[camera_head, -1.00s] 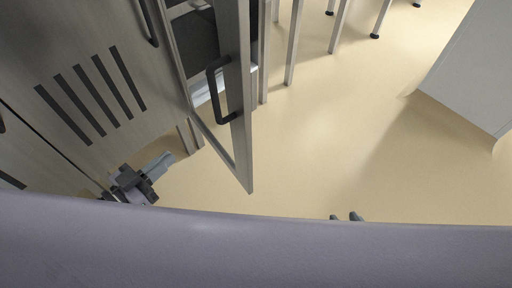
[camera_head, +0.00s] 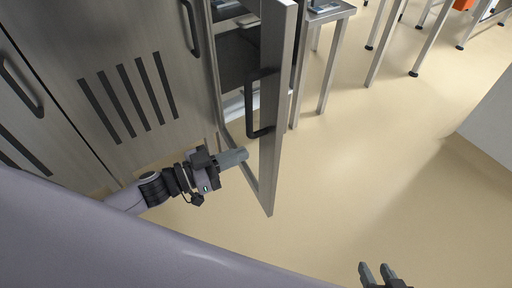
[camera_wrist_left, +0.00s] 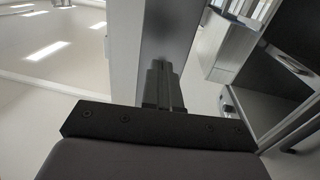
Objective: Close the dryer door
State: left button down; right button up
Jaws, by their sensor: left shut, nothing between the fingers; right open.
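The dryer door (camera_head: 271,120) is a metal-framed door standing ajar, with a black bar handle (camera_head: 250,108) on it. My left gripper (camera_head: 244,155) is shut and empty, its fingertips close to the lower part of the door. In the left wrist view the shut fingers (camera_wrist_left: 161,75) point at the door's metal frame (camera_wrist_left: 152,30), which fills the space just ahead; I cannot tell whether they touch it. The dark dryer interior (camera_head: 238,55) shows behind the door. My right gripper (camera_head: 380,268) is open and empty at the bottom edge, well away from the door.
A closed cabinet panel with dark vent slots (camera_head: 130,95) and a black handle (camera_head: 190,25) stands left of the opening. A metal table (camera_head: 330,12) stands behind the door. A grey box-like unit (camera_head: 490,125) is at the right. The floor between is clear.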

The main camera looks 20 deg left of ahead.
aim_at(268, 144)
pick_arm(q)
jog(key=shift+x, duration=2.6)
